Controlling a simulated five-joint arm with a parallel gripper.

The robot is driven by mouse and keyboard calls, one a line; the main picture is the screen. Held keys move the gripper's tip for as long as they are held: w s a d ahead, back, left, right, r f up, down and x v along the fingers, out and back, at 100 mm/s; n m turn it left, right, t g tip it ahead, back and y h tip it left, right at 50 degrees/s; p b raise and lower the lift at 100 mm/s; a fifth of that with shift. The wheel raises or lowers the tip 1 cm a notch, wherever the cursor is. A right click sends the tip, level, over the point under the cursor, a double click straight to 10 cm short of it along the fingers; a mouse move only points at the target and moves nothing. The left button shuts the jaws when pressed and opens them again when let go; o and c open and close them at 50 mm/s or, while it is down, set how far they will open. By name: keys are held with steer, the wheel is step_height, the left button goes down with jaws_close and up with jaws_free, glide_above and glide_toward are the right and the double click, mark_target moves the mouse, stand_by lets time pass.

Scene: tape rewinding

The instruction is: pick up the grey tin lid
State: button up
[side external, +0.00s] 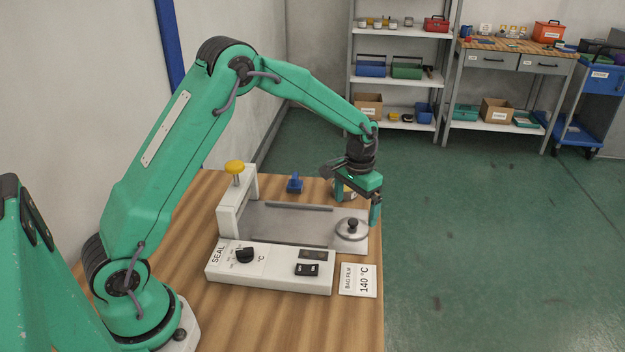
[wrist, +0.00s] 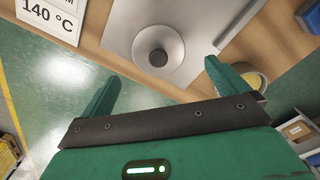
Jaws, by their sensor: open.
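The grey tin lid (side external: 352,229) is round with a dark knob on top. It lies flat on the right end of the sealer's metal plate (side external: 285,226). In the wrist view the lid (wrist: 172,62) is at the upper middle, knob towards the camera. My gripper (side external: 361,207) is open and empty, above the lid's far side, apart from it. In the wrist view its two fingers (wrist: 160,77) stand wide apart, to either side of and below the lid. In the side view one finger is partly hidden.
The white sealer body (side external: 270,268) has a dial, a switch and a post with a yellow knob (side external: 234,167). A 140 °C card (side external: 358,281) lies in front of the lid. A tape roll (wrist: 258,80) and a blue item (side external: 295,185) stand behind. The table's edge is close on the right.

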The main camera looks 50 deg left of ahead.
mark_target(354, 220)
steer(key=shift+f, duration=2.4)
steer(key=c, duration=1.1)
